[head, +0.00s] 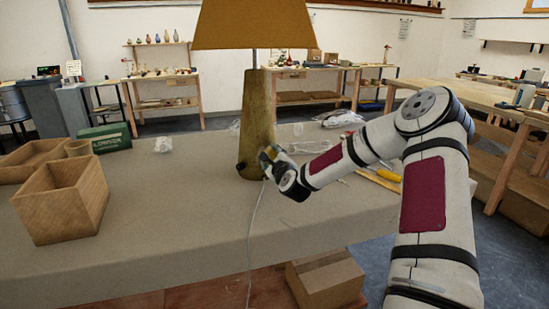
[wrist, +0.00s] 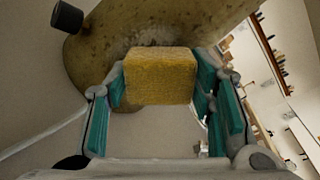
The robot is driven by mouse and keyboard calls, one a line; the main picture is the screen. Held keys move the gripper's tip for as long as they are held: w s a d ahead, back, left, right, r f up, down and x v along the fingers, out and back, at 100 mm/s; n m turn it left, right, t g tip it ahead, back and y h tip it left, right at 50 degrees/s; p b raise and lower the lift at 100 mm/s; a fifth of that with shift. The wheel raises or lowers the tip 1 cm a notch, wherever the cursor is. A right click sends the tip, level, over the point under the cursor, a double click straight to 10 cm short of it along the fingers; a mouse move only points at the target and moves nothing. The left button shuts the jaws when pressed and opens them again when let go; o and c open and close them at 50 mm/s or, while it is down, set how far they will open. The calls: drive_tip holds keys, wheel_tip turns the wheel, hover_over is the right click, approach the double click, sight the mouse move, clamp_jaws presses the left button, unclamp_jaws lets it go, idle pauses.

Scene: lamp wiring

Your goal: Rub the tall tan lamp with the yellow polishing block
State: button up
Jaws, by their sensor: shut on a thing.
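The tall tan lamp stands upright on the workbench in the head view, with a tapered tan body (head: 257,120) and a brown shade (head: 253,24). Its body (wrist: 135,28) fills the upper part of the wrist view. My gripper (head: 267,157) is at the right side of the lamp's lower body. In the wrist view my gripper (wrist: 160,85) is shut on the yellow polishing block (wrist: 160,75), held between teal finger pads. The block's far end is close against the lamp body; I cannot tell whether they touch. In the head view the block is mostly hidden by the gripper.
The workbench (head: 190,210) carries a wooden box (head: 62,207) and a green box (head: 105,137) at left. A yellow-handled tool (head: 385,174) lies right, behind my arm. A white cord (head: 249,240) hangs over the front edge. A dark knob (wrist: 67,17) juts from the lamp.

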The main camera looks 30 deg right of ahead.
drive_tip(key=shift+w+a, duration=0.25)
drive_tip(key=shift+a, duration=0.65)
drive_tip(key=shift+w+a, duration=0.25)
drive_tip(key=shift+a, duration=0.65)
drive_tip(key=shift+w+a, duration=0.25)
drive_tip(key=shift+a, duration=0.65)
drive_tip(key=shift+s+d+p, duration=0.25)
drive_tip(key=shift+s+d, duration=0.1)
drive_tip(key=shift+d, duration=0.8)
drive_tip(key=shift+s+d+p, duration=0.25)
drive_tip(key=shift+s+d, duration=0.05)
drive_tip(key=shift+d, duration=0.85)
drive_tip(key=shift+s+d+p, duration=0.25)
drive_tip(key=shift+s+d, duration=0.1)
drive_tip(key=shift+d, duration=0.8)
drive_tip(key=shift+w+f, duration=0.1)
drive_tip(key=shift+f, duration=0.3)
drive_tip(key=shift+w+a, duration=0.3)
drive_tip(key=shift+a, duration=0.85)
drive_tip(key=shift+w+a, duration=0.35)
drive_tip(key=shift+a, duration=0.8)
drive_tip(key=shift+w+a, duration=0.3)
drive_tip(key=shift+a, duration=0.85)
drive_tip(key=shift+s, duration=0.1)
